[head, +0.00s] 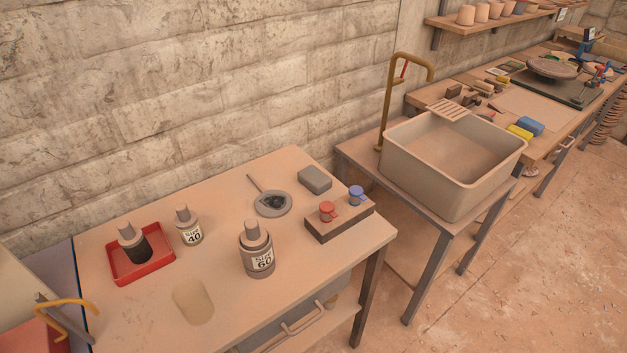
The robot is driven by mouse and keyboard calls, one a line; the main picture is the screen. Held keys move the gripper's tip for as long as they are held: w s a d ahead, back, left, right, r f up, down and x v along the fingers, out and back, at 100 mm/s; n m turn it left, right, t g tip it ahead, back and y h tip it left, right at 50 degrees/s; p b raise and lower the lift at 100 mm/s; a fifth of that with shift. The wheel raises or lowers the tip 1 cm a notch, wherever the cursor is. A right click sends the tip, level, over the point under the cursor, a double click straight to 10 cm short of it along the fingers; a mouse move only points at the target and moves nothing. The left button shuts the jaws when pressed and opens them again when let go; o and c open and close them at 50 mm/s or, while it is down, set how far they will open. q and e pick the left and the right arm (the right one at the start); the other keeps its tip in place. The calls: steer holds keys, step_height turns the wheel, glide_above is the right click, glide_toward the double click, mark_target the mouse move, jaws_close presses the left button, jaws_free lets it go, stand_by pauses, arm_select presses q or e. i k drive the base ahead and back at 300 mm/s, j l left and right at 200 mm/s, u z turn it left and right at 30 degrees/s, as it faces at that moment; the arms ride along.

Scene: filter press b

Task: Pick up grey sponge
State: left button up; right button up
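A grey sponge (315,179), a small block with rounded edges, lies flat near the back right of the wooden table (330,262). It sits just behind a dark block (340,217) that carries a red piece (327,210) and a blue piece (356,195). A round grey dish (272,203) with dark contents and a thin handle lies to its left. Nothing covers the sponge. Neither of my grippers shows in the head view.
Bottles labelled 60 (257,252) and 40 (189,229) stand on the table. A red tray (143,267) holds a dark bottle (133,244). A sink (455,160) with a brass tap (390,90) stands to the right. The table's front middle is mostly clear.

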mark_target(316, 182)
steer(key=i+l+u, duration=0.15)
steer(key=l+u, duration=0.15)
steer(key=i+l+u, duration=0.15)
steer(key=l+u, duration=0.5)
steer(key=l, duration=0.2)
steer(key=l+u, duration=0.35)
steer(key=i+l, duration=0.05)
steer(key=l, duration=0.05)
